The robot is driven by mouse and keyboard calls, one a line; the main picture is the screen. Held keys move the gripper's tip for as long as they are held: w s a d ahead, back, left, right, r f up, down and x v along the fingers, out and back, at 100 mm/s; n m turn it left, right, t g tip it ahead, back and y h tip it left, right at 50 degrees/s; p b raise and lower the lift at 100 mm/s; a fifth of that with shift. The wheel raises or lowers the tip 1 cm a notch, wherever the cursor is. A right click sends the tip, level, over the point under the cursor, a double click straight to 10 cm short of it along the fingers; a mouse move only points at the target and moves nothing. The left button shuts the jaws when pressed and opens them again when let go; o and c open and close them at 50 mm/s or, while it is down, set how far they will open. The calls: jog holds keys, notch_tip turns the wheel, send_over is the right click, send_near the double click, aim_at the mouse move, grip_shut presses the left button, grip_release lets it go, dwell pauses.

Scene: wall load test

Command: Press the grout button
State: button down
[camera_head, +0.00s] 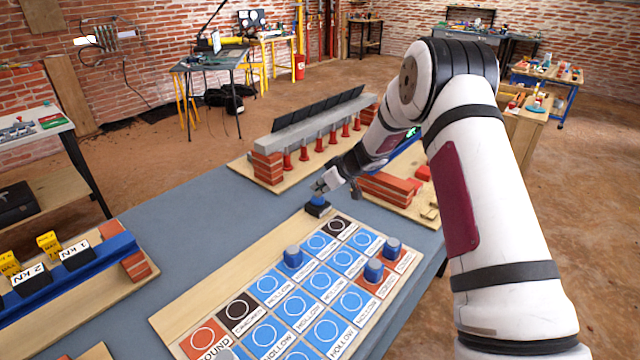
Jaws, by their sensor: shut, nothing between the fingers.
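A small button with a blue top and a black base (319,209) stands at the far end of the wooden board, by the back of the grey-blue table. No label on it can be read, so I cannot tell for sure that it is the grout button. My gripper (319,191) is shut and empty, pointing down right over this button. The fingertips hide part of its blue top. I cannot tell whether they touch it.
The wooden board (180,322) carries blue, black and red circle tiles marked HOLLOW, CRACKED and SOUND. Blue-grey knobs (293,257) stand on some tiles. Behind is a brick-and-beam model (268,165); red bricks (385,189) lie right of my gripper. Weights sit at left.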

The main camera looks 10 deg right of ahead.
jog(key=shift+f, duration=0.15)
jog(key=shift+f+b, duration=0.8)
jog(key=shift+b, duration=0.25)
jog(key=shift+s+f, duration=0.15)
jog(key=shift+f, duration=0.1)
jog(key=shift+r, duration=0.55)
notch_tip(320, 180, up, 4)
jog(key=shift+f+p, duration=0.25)
jog(key=shift+p, duration=0.15)
jog(key=v, duration=1)
jog(key=shift+w+r, duration=0.25)
jog(key=shift+a, duration=0.1)
